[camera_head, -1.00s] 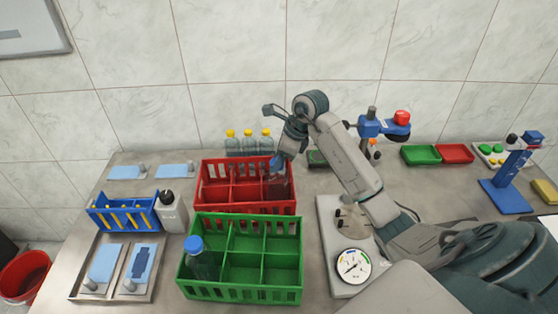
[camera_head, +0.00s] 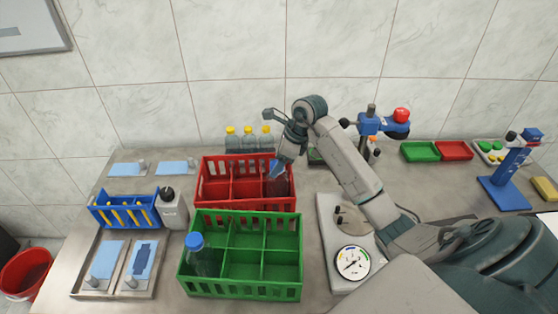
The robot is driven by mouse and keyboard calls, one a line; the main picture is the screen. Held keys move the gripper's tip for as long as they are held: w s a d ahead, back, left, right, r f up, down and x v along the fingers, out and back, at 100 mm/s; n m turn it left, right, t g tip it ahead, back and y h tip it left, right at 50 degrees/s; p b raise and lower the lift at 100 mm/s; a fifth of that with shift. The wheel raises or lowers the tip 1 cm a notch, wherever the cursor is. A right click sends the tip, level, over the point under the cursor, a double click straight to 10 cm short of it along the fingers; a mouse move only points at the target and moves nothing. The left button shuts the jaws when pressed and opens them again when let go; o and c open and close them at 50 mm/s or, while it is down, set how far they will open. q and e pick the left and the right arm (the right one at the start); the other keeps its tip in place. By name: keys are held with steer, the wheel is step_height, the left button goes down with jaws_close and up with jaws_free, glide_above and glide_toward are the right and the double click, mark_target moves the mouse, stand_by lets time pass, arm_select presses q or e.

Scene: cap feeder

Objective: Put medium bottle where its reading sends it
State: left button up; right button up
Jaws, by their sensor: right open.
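My right gripper (camera_head: 281,162) points down over the right side of the red crate (camera_head: 231,207). It is open around or just above the blue cap of a dark, clear bottle (camera_head: 277,187). That bottle stands in a right-hand compartment of the red crate, and its lower part is hidden by the crate wall. Another blue-capped bottle (camera_head: 201,260) stands in the left part of the green crate (camera_head: 242,292). I cannot tell from size which one is the medium bottle. A round dial gauge (camera_head: 352,262) sits on a grey device right of the green crate. My left gripper is not in view.
Several yellow-capped bottles (camera_head: 249,142) stand behind the red crate. A blue rack (camera_head: 124,213) and a grey jug (camera_head: 171,211) are at left. Blue stands, a green tray (camera_head: 420,152) and a red tray (camera_head: 455,151) are at right. Other green crate compartments look empty.

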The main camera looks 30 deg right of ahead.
steer(key=shift+d+r, duration=0.15)
steer(key=shift+r, duration=0.15)
steer(key=b+v, duration=0.3)
steer(key=v, duration=0.8)
steer(key=shift+s+r+b, duration=0.15)
steer(key=shift+r+b, duration=0.1)
steer(key=shift+b, duration=0.1)
